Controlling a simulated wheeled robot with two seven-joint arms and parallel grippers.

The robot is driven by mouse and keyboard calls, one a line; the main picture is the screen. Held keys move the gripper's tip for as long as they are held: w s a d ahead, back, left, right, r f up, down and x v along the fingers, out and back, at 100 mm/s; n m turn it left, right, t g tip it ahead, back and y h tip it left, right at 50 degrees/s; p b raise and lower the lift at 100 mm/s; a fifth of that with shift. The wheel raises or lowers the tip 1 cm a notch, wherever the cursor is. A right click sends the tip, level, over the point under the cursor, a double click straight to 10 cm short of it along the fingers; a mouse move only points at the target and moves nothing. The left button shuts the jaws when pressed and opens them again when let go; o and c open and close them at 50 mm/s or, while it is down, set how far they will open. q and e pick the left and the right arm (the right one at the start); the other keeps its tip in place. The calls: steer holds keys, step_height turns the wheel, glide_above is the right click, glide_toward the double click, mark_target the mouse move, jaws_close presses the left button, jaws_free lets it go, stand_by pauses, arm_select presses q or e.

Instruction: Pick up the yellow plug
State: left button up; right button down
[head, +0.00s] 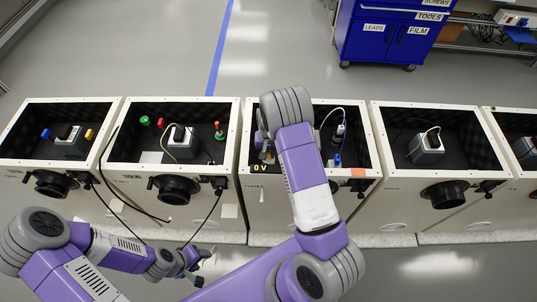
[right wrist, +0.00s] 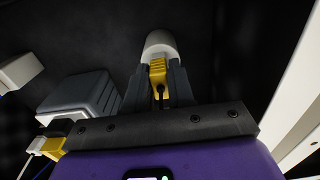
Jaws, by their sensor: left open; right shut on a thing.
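In the right wrist view, the yellow plug (right wrist: 158,73) sits between the two dark fingers of my right gripper (right wrist: 160,84), which is shut on it. A pale round-ended cylinder (right wrist: 160,45) is directly beyond the plug; I cannot tell whether they are joined. In the head view, my right arm reaches into the third open box (head: 372,150) and hides most of the gripper and plug. My left gripper (head: 190,262) is open and empty, low in front of the second box.
A grey block (right wrist: 80,100) with another yellow piece (right wrist: 52,147) and a white connector stands left of my right gripper. The box's pale wall (right wrist: 295,125) is close on the right. Neighbouring boxes (head: 111,140) (head: 483,150) flank it. A blue cabinet (head: 385,38) stands behind.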

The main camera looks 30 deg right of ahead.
step_height(320, 180, up, 10)
steer(key=shift+p, duration=1.15)
step_height(320, 180, up, 4)
steer(key=p, duration=0.3)
glide_above(269, 152)
steer(key=shift+a, duration=0.1)
